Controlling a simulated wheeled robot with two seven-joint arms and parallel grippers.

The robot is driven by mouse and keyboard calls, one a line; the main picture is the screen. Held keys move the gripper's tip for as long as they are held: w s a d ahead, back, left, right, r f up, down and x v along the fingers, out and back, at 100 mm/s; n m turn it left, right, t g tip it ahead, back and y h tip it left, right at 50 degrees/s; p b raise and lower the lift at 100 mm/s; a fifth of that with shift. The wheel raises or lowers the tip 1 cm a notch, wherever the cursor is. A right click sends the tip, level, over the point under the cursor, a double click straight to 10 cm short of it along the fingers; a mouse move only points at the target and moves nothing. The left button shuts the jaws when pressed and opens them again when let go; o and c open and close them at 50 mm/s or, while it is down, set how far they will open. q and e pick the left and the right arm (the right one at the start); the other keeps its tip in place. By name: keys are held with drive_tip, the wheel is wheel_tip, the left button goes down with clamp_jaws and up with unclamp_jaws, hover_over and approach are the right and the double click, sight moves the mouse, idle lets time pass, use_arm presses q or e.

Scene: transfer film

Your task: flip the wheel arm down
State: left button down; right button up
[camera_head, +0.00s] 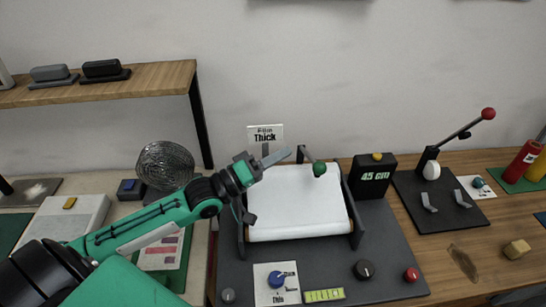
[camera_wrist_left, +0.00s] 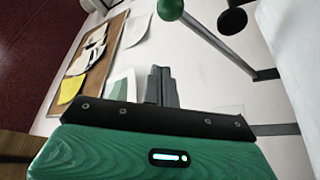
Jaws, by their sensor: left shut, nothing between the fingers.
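The wheel arm appears to be the grey rod with a green ball knob (camera_head: 319,169), at the back of the film machine (camera_head: 290,270). In the left wrist view the green ball (camera_wrist_left: 170,9) is at the top, and its rod slants down to the right. My left gripper (camera_head: 277,157) reaches in over the machine's left side. Its fingers are shut and empty, pointing right toward the rod, with a gap left of the knob in the picture. The closed fingers also show in the left wrist view (camera_wrist_left: 160,87). My right gripper is out of view.
White film (camera_head: 298,210) lies between the machine's dark side rails. A "Thick" sign (camera_head: 265,138) stands behind. A black box reading "45 cm" (camera_head: 373,177) is right of the machine. A lever with a red ball (camera_head: 488,114) stands further right.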

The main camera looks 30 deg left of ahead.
use_arm(q)
drive_tip(key=w+d+p, duration=0.2)
drive_tip(key=d+p, duration=0.2)
drive_tip(key=d, duration=0.1)
drive_tip(key=shift+w+d+f, duration=0.3)
drive_tip(key=shift+d+f, duration=0.05)
drive_tip(key=shift+d, duration=0.05)
drive_tip(key=shift+m+h, duration=0.4)
drive_tip(key=shift+m, duration=0.5)
drive_tip(key=f+b, duration=0.1)
drive_tip(key=s+d+f+b, duration=0.1)
drive_tip(key=f, duration=0.1)
drive_tip(key=s+f+b, duration=0.1)
drive_tip(key=b, duration=0.1)
drive_tip(key=shift+d+f, duration=0.15)
drive_tip(key=shift+f, duration=0.25)
